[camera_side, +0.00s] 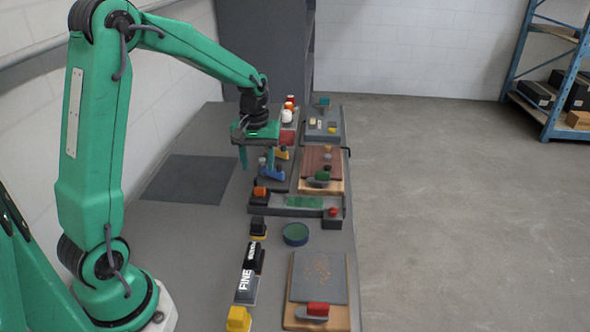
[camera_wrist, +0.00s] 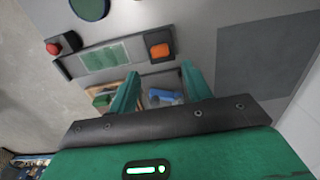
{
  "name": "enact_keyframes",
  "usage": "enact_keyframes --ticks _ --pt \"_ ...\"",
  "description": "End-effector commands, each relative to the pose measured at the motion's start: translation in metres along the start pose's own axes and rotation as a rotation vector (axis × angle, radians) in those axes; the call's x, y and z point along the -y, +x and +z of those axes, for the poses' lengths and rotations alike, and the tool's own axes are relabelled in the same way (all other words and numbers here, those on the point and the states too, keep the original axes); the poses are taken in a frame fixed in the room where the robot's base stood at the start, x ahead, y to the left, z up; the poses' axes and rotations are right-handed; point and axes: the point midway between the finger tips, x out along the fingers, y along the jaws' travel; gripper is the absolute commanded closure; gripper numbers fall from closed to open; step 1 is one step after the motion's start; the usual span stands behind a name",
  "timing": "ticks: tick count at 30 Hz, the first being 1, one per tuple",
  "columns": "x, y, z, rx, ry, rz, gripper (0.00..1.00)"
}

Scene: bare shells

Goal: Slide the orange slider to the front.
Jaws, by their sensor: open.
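An orange piece with a dark knob (camera_side: 281,153), which looks like the orange slider, sits toward the back of a dark panel in the side view. A blue piece with a knob (camera_side: 271,173) sits nearer the front of the same panel; it also shows between the fingers in the wrist view (camera_wrist: 166,96). My gripper (camera_side: 258,165) is open and empty, pointing down above this panel and partly covering it. In the wrist view my gripper (camera_wrist: 160,78) shows both green fingers apart. The orange slider is not visible there.
A dark box with a green pane (camera_side: 304,202) and an orange block (camera_side: 260,191) lies just in front. A wooden board with a green-topped block (camera_side: 319,180) stands to the right. Several blocks and a round green-topped tin (camera_side: 295,234) lie nearer. The dark mat (camera_side: 188,180) is clear.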

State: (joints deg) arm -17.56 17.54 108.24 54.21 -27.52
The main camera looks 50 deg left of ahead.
Motion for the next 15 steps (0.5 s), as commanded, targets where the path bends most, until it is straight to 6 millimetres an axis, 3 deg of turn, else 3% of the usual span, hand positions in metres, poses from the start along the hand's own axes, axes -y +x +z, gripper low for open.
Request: enact_keyframes --ticks 15 --pt "0.000 0.056 0.001 0.003 0.001 -0.002 0.51"
